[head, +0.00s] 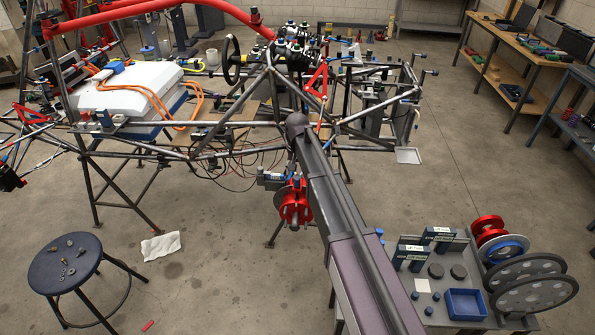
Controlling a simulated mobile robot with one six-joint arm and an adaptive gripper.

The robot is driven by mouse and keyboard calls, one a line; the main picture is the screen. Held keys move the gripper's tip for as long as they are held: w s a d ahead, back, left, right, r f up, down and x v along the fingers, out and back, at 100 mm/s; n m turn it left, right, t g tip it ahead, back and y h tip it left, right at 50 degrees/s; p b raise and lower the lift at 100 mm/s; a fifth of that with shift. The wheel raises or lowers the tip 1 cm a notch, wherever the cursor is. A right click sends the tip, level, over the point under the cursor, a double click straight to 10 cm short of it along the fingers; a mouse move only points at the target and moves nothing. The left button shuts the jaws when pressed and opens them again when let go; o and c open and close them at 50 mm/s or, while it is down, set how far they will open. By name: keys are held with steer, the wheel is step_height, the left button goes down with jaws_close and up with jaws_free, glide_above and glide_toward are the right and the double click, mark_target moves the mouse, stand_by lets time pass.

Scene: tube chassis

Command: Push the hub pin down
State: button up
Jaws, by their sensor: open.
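I cannot make out the hub pin at this size. My arm crosses the picture from the lower right up to the chassis. I cannot make out my gripper; it seems hidden behind the arm.
A round stool (65,264) with small metal parts stands at lower left. A white cloth (160,247) and a red object (148,326) lie on the floor. A cart (428,264) with boxes, a blue bin (466,304) and wheels (533,293) stands at lower right. Workbenches (530,58) line the right.

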steer(key=shift+r+p, duration=5.7)
steer(key=shift+r, duration=0.3)
steer(key=s+d+f+b, duration=0.6)
steer(key=s+d, duration=0.4)
steer(key=s, duration=0.1)
steer(key=s+d+f+b, duration=0.7)
steer(key=s+d, duration=0.4)
steer(key=shift+s, duration=0.1)
steer(key=s, duration=0.1)
steer(key=s+d, duration=0.2)
steer(key=shift+s, duration=0.35)
steer(key=shift+f, duration=0.1)
